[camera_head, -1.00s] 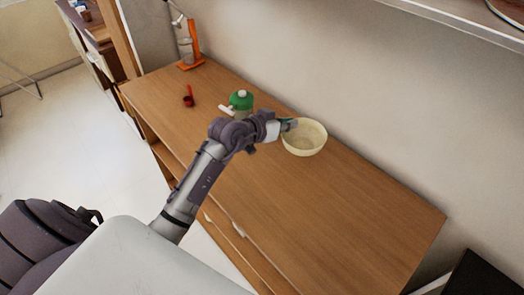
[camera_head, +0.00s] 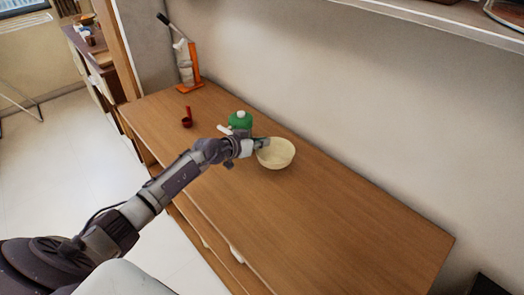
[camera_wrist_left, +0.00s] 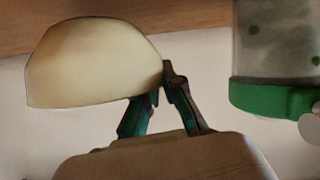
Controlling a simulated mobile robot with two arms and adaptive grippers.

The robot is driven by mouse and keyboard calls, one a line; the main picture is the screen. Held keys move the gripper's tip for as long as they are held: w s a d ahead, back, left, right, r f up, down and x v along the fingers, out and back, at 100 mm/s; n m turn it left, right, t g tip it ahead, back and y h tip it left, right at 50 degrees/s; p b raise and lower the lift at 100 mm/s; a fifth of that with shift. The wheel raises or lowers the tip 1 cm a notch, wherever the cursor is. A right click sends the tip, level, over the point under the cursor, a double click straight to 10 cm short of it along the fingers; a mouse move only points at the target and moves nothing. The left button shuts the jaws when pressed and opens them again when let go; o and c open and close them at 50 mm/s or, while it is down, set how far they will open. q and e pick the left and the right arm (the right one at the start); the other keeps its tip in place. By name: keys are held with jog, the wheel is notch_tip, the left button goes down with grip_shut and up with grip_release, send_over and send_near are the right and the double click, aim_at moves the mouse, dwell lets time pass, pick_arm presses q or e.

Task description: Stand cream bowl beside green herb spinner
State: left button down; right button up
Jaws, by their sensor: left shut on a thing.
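The cream bowl (camera_head: 277,156) is upright at the back middle of the wooden table. My left gripper (camera_head: 262,144) is shut on its rim from the left side. The left wrist view is upside down and shows the bowl (camera_wrist_left: 95,65) with the fingers (camera_wrist_left: 158,92) at its rim. I cannot tell whether its base touches the table. The green herb spinner (camera_head: 240,120), with a green lid and white knob, stands just left of the bowl, a small gap apart. Its clear body (camera_wrist_left: 275,40) also shows in the wrist view. My arm partly hides the spinner's lower part.
A red scoop (camera_head: 187,122) lies on the table (camera_head: 330,215) further left. An orange-framed stand (camera_head: 190,75) is at the far left corner by the wall. The table's right half is clear. A shelf (camera_head: 440,15) hangs above at the upper right.

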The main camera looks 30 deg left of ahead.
aim_at(262, 149)
pick_arm(q)
notch_tip(262, 149, down, 3)
jog(key=shift+r+b, duration=0.1)
jog(key=shift+b, duration=0.35)
jog(key=c, duration=1.4)
grip_release()
jog(key=shift+c, duration=0.2)
jog(key=shift+o, duration=0.6)
jog(key=p+v, duration=0.2)
jog(key=v, duration=1)
jog(key=shift+p, duration=0.35)
